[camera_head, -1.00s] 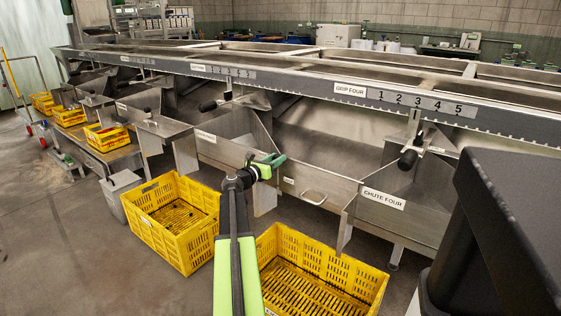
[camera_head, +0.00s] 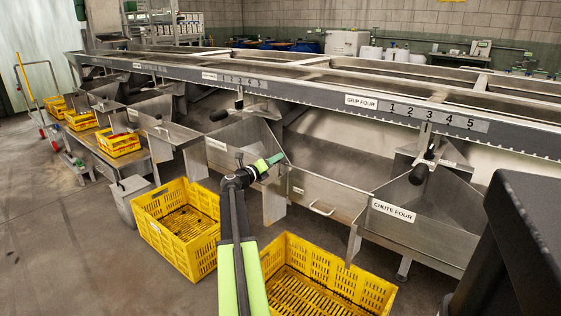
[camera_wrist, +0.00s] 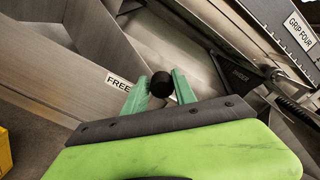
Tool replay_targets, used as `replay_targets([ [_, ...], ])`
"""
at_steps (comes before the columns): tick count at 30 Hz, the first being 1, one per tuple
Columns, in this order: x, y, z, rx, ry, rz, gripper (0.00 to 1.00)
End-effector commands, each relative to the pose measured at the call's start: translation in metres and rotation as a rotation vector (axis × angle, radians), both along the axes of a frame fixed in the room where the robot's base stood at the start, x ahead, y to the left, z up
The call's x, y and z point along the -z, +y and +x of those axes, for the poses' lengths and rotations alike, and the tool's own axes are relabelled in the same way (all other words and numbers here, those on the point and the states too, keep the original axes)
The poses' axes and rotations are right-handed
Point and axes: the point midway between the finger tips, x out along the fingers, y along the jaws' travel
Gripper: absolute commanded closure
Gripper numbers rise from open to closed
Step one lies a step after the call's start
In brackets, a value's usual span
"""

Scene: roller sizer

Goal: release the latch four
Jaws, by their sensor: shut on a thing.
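My gripper (camera_head: 274,161) has green fingers and reaches to the steel panels left of chute four (camera_head: 393,211). In the wrist view, my gripper (camera_wrist: 160,88) has its two green fingers on either side of a round black knob (camera_wrist: 162,84) and is shut on it. A white label reading FREE (camera_wrist: 118,81) is on the steel just left of the knob. The knob is hidden or too small to tell in the head view. Whatever the knob is fixed to is hidden behind my fingers.
A separate black grip (camera_head: 420,173) hangs below the GRIP FOUR scale (camera_head: 430,116). Yellow crates (camera_head: 180,225) (camera_head: 325,275) stand on the floor beside my arm. Open floor lies at left.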

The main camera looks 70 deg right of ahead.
Motion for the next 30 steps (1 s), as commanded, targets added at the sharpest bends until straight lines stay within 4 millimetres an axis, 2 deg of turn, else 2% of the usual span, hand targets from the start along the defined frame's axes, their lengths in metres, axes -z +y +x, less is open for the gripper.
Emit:
replay_targets([
  [14, 0.001, 0.005, 0.005, 0.002, 0.016, 0.007, 1.0],
  [15, 0.001, 0.005, 0.005, 0.001, 0.016, 0.006, 0.65],
  [18, 0.001, 0.005, 0.006, 0.0, 0.015, 0.006, 0.52],
  [27, 0.0, 0.006, 0.009, -0.006, 0.014, 0.005, 0.5],
  [30, 0.0, 0.014, 0.011, -0.007, 0.014, 0.004, 0.5],
])
